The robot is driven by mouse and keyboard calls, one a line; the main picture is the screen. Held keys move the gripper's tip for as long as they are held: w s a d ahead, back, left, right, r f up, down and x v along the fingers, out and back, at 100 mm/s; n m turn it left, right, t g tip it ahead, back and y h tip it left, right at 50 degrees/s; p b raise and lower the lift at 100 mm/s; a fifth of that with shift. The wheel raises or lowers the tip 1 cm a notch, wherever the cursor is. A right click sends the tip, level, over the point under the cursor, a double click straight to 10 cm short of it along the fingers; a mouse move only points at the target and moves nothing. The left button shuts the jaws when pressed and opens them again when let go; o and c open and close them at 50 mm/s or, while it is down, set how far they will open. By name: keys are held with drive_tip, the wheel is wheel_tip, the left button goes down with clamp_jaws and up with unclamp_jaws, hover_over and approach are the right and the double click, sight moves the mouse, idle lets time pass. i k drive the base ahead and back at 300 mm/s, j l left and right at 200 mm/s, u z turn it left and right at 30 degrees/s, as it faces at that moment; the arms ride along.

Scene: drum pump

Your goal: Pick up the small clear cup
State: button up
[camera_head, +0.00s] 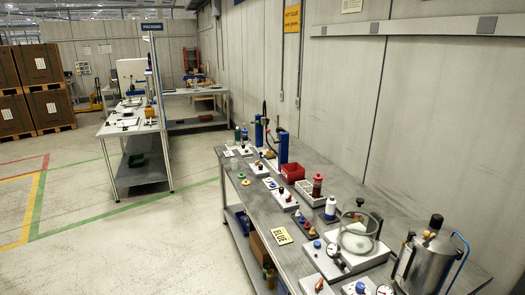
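The plainest clear thing is a wide see-through cylinder (357,236) on a pale base on the right part of the bench, beside a round gauge (333,250). It looks large rather than small. My gripper and arm are not in view.
A wall runs behind. Another bench (136,128) stands further back. Open floor (130,245) lies left.

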sight(235, 165)
drive_tip(key=i+j+z, duration=0.1)
drive_tip(key=j, duration=0.25)
drive_tip(key=i+j, duration=0.25)
drive_tip(key=i+j+z, duration=0.15)
drive_tip(key=j, duration=0.35)
drive_tip(key=i+j+z, duration=0.1)
drive_tip(key=j, duration=0.25)
drive_tip(key=i+j, duration=0.15)
drive_tip(key=j, duration=0.25)
drive_tip(key=i+j+z, duration=0.15)
drive_tip(key=j, duration=0.25)
drive_tip(key=i+j+z, duration=0.1)
drive_tip(key=i+j, duration=0.45)
drive_tip(key=j, duration=0.15)
drive_tip(key=i+j+z, duration=0.15)
drive_tip(key=j, duration=0.25)
drive_tip(key=i+j+z, duration=0.1)
drive_tip(key=i+j, duration=0.45)
drive_tip(key=j, duration=0.25)
drive_tip(key=i+j, duration=0.3)
drive_tip(key=i+j+z, duration=0.1)
drive_tip(key=i+j, duration=0.2)
drive_tip(key=j, duration=0.15)
drive_tip(key=i+j, duration=0.25)
drive_tip(key=j, duration=0.15)
drive_tip(key=i+l+z, duration=0.05)
